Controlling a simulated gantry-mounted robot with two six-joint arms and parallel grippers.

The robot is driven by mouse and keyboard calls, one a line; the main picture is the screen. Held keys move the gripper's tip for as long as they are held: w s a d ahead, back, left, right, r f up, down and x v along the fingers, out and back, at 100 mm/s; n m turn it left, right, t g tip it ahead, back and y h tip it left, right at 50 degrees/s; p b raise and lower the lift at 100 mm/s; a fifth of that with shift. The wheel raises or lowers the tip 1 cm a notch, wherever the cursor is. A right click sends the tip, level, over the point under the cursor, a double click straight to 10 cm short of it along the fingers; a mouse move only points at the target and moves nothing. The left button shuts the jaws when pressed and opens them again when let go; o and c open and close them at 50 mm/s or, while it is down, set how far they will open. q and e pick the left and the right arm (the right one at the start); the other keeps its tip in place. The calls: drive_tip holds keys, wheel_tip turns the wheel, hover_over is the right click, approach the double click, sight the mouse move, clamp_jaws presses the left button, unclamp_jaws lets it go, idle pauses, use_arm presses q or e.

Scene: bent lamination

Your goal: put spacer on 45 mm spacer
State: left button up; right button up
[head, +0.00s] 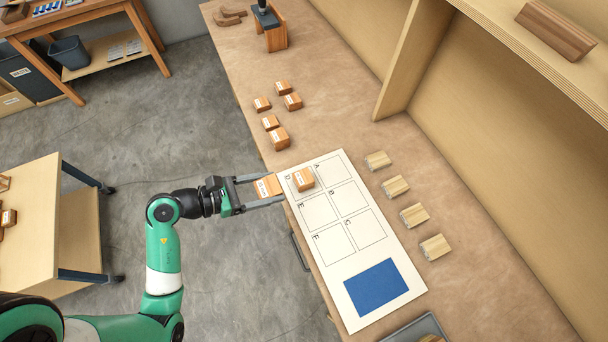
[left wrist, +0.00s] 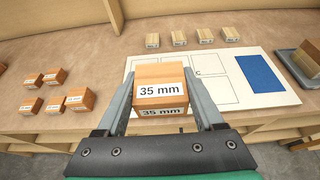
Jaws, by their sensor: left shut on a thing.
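My left gripper (head: 277,187) is shut on an orange-brown wooden spacer (head: 266,187) with a white label. In the left wrist view this held spacer (left wrist: 159,102) reads 35 mm and sits between the two fingers. Another orange-brown spacer (head: 303,178) with a white label lies on the white sheet (head: 378,254), near the squares marked A and D, just right of the held one. Its label is too small to read in the head view, and the held spacer largely blocks it in the left wrist view. My right gripper is not in view.
Several labelled orange-brown blocks (head: 279,137) stand on the bench left of the sheet. Several pale wooden blocks (head: 415,214) line the sheet's far side. A blue patch (head: 376,286) fills the sheet's near end. A grey tray (head: 420,328) is at the near edge.

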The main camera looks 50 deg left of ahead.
use_arm(q)
drive_tip(key=w+a+f+b, duration=0.15)
drive_tip(key=w+f, duration=0.25)
drive_tip(key=w, duration=0.4)
drive_tip(key=b, duration=0.3)
hover_over(304, 177)
drive_tip(key=f, duration=0.3)
drive_tip(key=s+f, duration=0.1)
drive_tip(key=f, duration=0.1)
drive_tip(key=shift+f, duration=0.2)
drive_tip(key=shift+w, duration=0.25)
drive_tip(key=shift+w+f+b, duration=0.15)
drive_tip(key=shift+f+b, duration=0.75)
drive_tip(key=shift+f, duration=0.9)
drive_tip(key=shift+a, duration=0.1)
drive_tip(key=shift+f, duration=0.15)
drive_tip(key=o, duration=1.4)
